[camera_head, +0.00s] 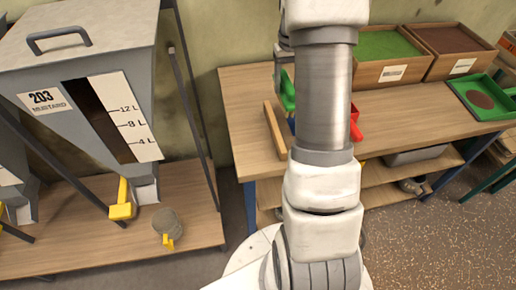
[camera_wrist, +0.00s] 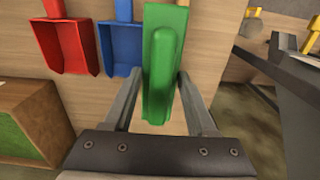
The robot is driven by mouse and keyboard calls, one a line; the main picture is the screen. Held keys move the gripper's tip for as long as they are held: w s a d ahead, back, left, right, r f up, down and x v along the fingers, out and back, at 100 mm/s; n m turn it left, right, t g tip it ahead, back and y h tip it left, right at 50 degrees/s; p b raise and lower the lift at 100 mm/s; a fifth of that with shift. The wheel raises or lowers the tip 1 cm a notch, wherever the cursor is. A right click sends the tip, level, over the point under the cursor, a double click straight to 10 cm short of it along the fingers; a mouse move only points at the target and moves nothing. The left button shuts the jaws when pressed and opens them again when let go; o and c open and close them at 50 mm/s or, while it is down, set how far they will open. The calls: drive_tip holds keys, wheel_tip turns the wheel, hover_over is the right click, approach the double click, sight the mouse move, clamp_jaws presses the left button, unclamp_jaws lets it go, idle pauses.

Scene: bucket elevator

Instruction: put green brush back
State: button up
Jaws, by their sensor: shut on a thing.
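The green brush (camera_wrist: 165,65) is between the two fingers of my gripper (camera_wrist: 158,78), which is shut on it. It stands lengthwise in the wrist view, in front of a wooden board (camera_wrist: 205,45). Beside the brush are a blue scoop (camera_wrist: 120,45) and a red scoop (camera_wrist: 68,45), both against the board. I cannot tell whether the brush touches the board.
The wooden table (camera_head: 245,110) carries a crate with green contents (camera_head: 383,72), a crate with brown contents (camera_head: 465,66) and a green tray (camera_head: 478,86). A grey hopper labelled 203 (camera_head: 60,125) stands at left above a low shelf with a grey cup (camera_head: 167,222).

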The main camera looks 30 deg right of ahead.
drive_tip(key=shift+f, duration=0.5)
drive_tip(key=shift+a+f, duration=0.15)
drive_tip(key=shift+a, duration=0.1)
drive_tip(key=shift+s+a+f+b, duration=0.25)
drive_tip(key=shift+s+a+f, duration=0.1)
drive_tip(key=shift+a+f, duration=1.45)
drive_tip(key=shift+s+a+f+b, duration=0.25)
drive_tip(key=shift+s+a+f, duration=0.05)
drive_tip(key=shift+a+f, duration=1.5)
drive_tip(key=shift+s+a+f+b, duration=0.25)
drive_tip(key=shift+s+a+f, duration=0.1)
drive_tip(key=shift+a+f, duration=1.45)
drive_tip(key=shift+a+r, duration=0.1)
drive_tip(key=o, duration=1.2)
